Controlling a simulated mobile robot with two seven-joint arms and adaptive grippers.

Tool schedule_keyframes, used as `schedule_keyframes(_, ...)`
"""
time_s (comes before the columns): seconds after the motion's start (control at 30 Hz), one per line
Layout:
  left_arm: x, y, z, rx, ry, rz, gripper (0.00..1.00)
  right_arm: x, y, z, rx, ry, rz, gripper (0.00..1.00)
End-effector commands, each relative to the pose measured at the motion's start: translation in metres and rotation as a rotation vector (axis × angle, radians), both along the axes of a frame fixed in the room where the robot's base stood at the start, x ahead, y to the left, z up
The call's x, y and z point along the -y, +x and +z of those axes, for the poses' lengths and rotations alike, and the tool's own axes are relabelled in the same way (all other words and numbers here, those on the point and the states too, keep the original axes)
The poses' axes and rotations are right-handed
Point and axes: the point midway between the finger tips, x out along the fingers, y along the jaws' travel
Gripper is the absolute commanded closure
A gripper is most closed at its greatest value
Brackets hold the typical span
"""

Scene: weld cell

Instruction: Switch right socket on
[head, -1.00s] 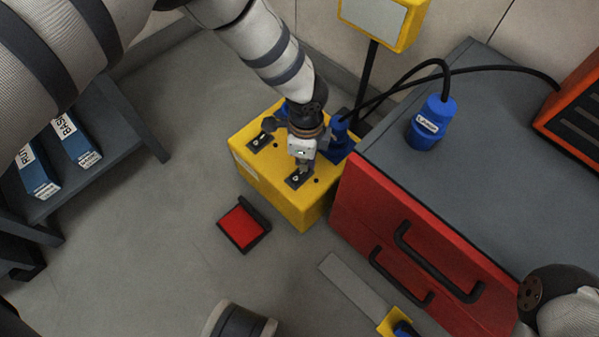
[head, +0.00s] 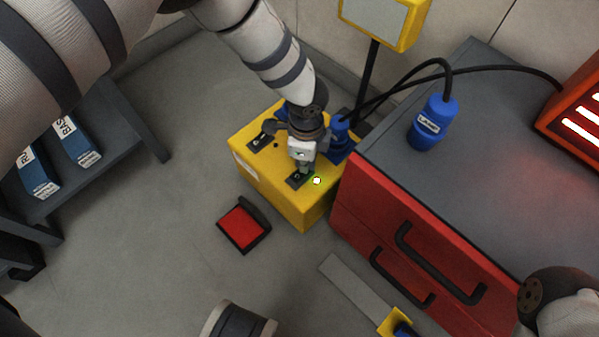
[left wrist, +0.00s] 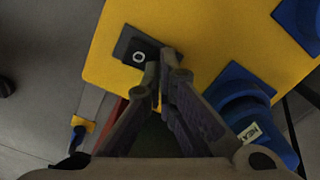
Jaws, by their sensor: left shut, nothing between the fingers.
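The yellow socket box (head: 255,178) stands on the floor with two dark switch plates on top. The right switch (head: 297,182) is partly behind my left gripper (head: 304,172); a small light (head: 317,181) beside it glows bright. The left switch (head: 261,139) has no lit light that I can see. My left gripper is shut and empty, its tips at the right switch. In the left wrist view the tips (left wrist: 163,77) are beside the dark switch plate (left wrist: 135,55), which shows a white ring. A blue plug (left wrist: 243,105) sits in the right socket. My right gripper is out of view.
A red cabinet (head: 400,240) with a grey top stands right of the box.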

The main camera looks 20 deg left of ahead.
Motion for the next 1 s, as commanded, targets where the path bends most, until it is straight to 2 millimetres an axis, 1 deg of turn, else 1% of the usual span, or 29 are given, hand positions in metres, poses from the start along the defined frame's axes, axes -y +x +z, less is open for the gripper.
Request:
schedule_keyframes(0.03, 0.000, 0.001, 0.010, 0.005, 0.000, 0.000, 1.00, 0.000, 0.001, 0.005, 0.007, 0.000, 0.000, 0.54)
schedule_keyframes(0.1, 0.000, 0.001, 0.018, 0.005, 0.000, 0.001, 1.00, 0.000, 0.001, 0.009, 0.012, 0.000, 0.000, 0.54)
schedule_keyframes(0.53, 0.000, 0.001, 0.062, 0.005, 0.001, 0.000, 1.00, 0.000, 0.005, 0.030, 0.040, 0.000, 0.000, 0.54)
schedule_keyframes(0.67, 0.000, 0.001, 0.066, 0.003, 0.001, 0.001, 1.00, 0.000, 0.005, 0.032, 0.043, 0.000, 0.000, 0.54)
schedule_keyframes(1.0, 0.000, 0.001, 0.064, 0.001, 0.000, 0.000, 1.00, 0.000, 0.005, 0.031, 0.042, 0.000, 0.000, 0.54)
